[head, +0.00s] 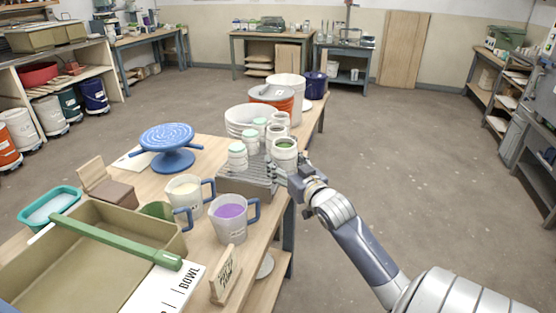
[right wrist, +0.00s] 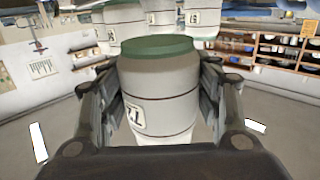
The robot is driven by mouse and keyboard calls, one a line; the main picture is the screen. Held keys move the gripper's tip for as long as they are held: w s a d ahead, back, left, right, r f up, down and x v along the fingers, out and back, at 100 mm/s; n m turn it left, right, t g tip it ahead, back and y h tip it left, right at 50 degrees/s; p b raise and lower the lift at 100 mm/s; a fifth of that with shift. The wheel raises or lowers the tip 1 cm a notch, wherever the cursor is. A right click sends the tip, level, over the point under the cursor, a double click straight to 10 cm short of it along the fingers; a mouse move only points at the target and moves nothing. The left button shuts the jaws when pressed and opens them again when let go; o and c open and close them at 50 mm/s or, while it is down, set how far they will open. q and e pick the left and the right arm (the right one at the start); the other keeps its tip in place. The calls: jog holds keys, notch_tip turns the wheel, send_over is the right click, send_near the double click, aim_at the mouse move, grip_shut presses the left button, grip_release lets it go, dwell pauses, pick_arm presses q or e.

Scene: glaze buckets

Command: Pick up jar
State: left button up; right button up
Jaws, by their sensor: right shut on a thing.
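The jar (right wrist: 160,95) is white with dark bands, a green top and a printed label. It fills the middle of the right wrist view, between the two fingers. In the head view this jar (head: 285,157) shows at the right front of the group of jars, above the grey stand (head: 247,183). My right gripper (head: 297,174) is shut on it from the right side. Whether the jar touches the stand cannot be told. Other white jars (head: 237,157) stand just left of it and behind it. My left gripper is not in view.
A blue turntable (head: 168,137), a jug of purple glaze (head: 229,211), a jug of cream glaze (head: 186,190) and a tan tray (head: 120,225) share the wooden table. White and orange buckets (head: 272,95) stand behind the jars. The floor right of the table is clear.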

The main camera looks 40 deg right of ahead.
aim_at(292, 167)
jog(key=shift+r+v, duration=0.15)
jog(key=shift+v, duration=1.05)
jog(key=shift+r+v, duration=0.15)
jog(key=shift+v, duration=1.05)
jog(key=shift+s+d, duration=0.15)
